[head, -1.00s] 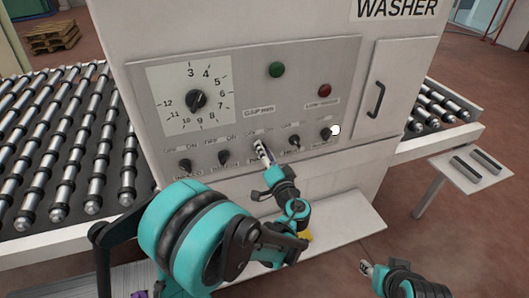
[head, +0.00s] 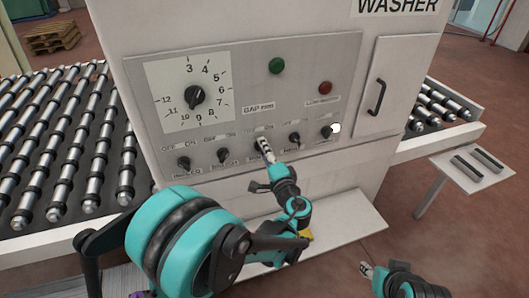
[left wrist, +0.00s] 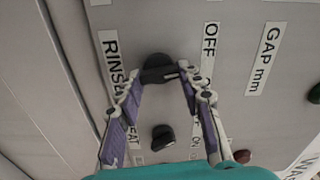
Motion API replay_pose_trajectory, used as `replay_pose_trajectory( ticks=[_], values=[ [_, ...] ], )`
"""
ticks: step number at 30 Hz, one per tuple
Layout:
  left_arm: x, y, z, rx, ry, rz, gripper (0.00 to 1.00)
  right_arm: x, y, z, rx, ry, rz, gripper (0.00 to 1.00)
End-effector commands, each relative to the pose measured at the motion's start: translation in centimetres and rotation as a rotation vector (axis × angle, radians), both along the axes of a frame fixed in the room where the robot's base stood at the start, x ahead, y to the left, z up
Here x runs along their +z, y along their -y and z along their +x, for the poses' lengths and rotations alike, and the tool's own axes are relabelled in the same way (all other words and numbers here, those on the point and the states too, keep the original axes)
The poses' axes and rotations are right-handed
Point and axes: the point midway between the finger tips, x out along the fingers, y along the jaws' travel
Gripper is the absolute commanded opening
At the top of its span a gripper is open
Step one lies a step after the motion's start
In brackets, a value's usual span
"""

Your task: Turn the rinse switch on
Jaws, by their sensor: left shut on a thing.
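The rinse switch is a black knob (left wrist: 158,68) between its RINSE label (left wrist: 112,60) and the OFF label (left wrist: 210,42) in the left wrist view. My left gripper (left wrist: 162,84) has its fingers on either side of this knob and is shut on it. In the head view my left gripper (head: 265,148) is at the middle of the row of switches and mostly hides the knob. How far the knob is turned is hard to tell. My right gripper (head: 367,270) is low on the right, away from the panel; its fingers are too small to judge.
Similar black knobs (head: 184,163) stand close on both sides. Above are a numbered dial (head: 195,95), a green button (head: 277,66) and a red button (head: 325,88). A door handle (head: 376,97) is to the right. Roller conveyors (head: 60,150) flank the washer.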

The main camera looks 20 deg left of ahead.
Motion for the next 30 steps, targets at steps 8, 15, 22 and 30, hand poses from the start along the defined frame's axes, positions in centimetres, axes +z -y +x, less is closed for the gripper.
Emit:
replay_pose_trajectory(
  ticks=[8,15,22,30],
  values=[
    [-0.3,0.0,0.0,0.000,-0.147,0.214,0.08,-0.9,0.0,0.0,0.000,0.000,0.000,0.40],
    [-0.4,0.0,0.0,0.000,-0.268,0.393,0.08,-1.5,0.0,0.0,0.000,0.000,0.000,0.40],
    [-0.5,-0.1,0.0,0.000,-0.359,0.528,0.08,-1.8,0.0,0.0,0.000,0.000,0.000,0.40],
    [-0.5,-0.1,-0.1,0.000,-0.423,0.622,0.08,-2.0,0.0,0.0,0.000,0.000,0.000,0.40]
  ],
)
